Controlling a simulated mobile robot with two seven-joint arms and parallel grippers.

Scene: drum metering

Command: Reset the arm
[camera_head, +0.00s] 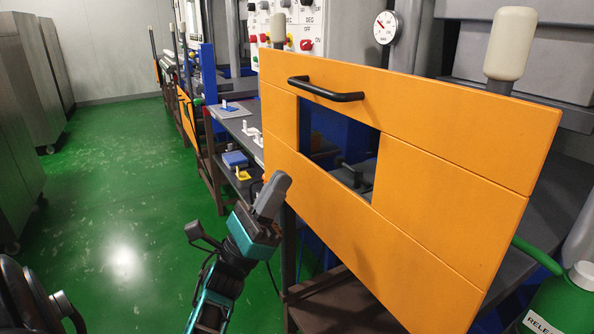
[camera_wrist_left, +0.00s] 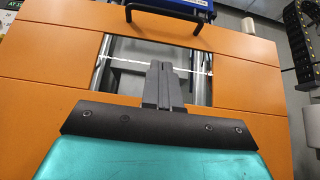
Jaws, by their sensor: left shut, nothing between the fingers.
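My left arm comes up from the bottom of the head view. Its gripper (camera_head: 272,194) is in front of the lower left part of an orange panel (camera_head: 440,200). In the left wrist view the two fingers of the left gripper (camera_wrist_left: 158,68) are together with nothing between them. They point toward the window opening (camera_head: 338,150) in the panel, which also shows in the left wrist view (camera_wrist_left: 128,78). A black handle (camera_head: 326,92) is on the panel above the opening. My right gripper is not in view.
A pressure gauge (camera_head: 386,27) and a control board (camera_head: 292,25) with red and green knobs stand behind the panel. A green container (camera_head: 565,305) is at the lower right. Grey cabinets (camera_head: 22,110) line the left. The green floor (camera_head: 110,200) between is clear.

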